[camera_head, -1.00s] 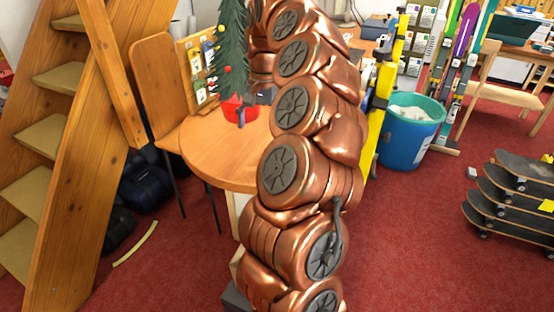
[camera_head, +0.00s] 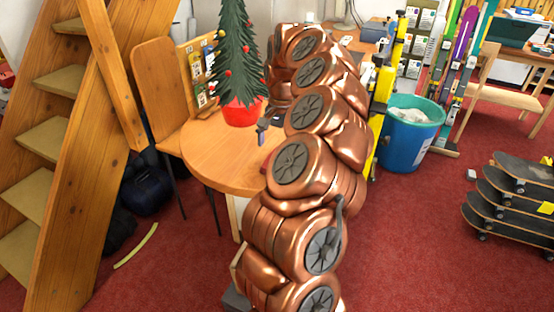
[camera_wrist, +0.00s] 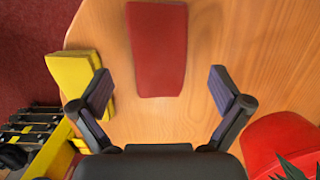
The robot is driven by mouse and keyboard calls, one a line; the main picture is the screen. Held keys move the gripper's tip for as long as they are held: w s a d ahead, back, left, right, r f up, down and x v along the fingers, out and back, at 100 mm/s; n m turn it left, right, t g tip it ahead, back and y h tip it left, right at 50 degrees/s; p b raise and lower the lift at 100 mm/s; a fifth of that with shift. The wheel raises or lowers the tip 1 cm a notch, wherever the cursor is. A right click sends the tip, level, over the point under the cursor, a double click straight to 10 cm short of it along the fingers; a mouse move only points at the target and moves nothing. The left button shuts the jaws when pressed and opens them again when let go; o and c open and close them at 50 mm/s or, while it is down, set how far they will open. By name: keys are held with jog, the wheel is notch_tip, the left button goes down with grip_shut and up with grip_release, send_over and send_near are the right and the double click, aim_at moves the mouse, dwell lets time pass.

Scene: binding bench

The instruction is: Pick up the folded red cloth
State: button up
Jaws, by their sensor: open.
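The folded red cloth (camera_wrist: 157,48) lies flat on the round wooden table (camera_wrist: 215,50) in the wrist view, a long rectangle at the top middle. My gripper (camera_wrist: 161,88) is open and empty, its two dark fingers spread to either side of the cloth's near end, and the cloth lies mostly ahead of the fingertips. Its height above the table is hard to judge. In the head view my copper arm hides the cloth, and only a dark finger of my gripper shows over the table (camera_head: 215,165).
A yellow folded item (camera_wrist: 72,72) lies beside the left finger. A red pot (camera_wrist: 275,140) is close on the right; in the head view it holds a small decorated tree (camera_head: 237,50). A chair (camera_head: 160,75) stands left of the table, a blue bin (camera_head: 408,140) to the right.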

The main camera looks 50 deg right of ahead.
jog(key=shift+s+a+f+p, duration=0.15)
jog(key=shift+f+p, duration=0.1)
jog(key=shift+f, duration=0.55)
jog(key=shift+w+a+f+p, duration=0.1)
jog(key=shift+f+p, duration=0.1)
jog(key=shift+f, duration=0.6)
jog(key=shift+c, duration=0.4)
jog(key=c, duration=1.1)
jog(key=shift+c, duration=0.2)
jog(key=shift+r, duration=0.1)
jog(key=shift+r+b, duration=0.8)
jog(key=shift+r, duration=0.65)
jog(key=shift+s+r, duration=0.2)
jog(key=s+r+b, duration=0.1)
jog(key=s+b, duration=0.4)
jog(key=s, duration=1)
jog(key=shift+s+a+r, duration=0.25)
jog(key=shift+s, duration=0.1)
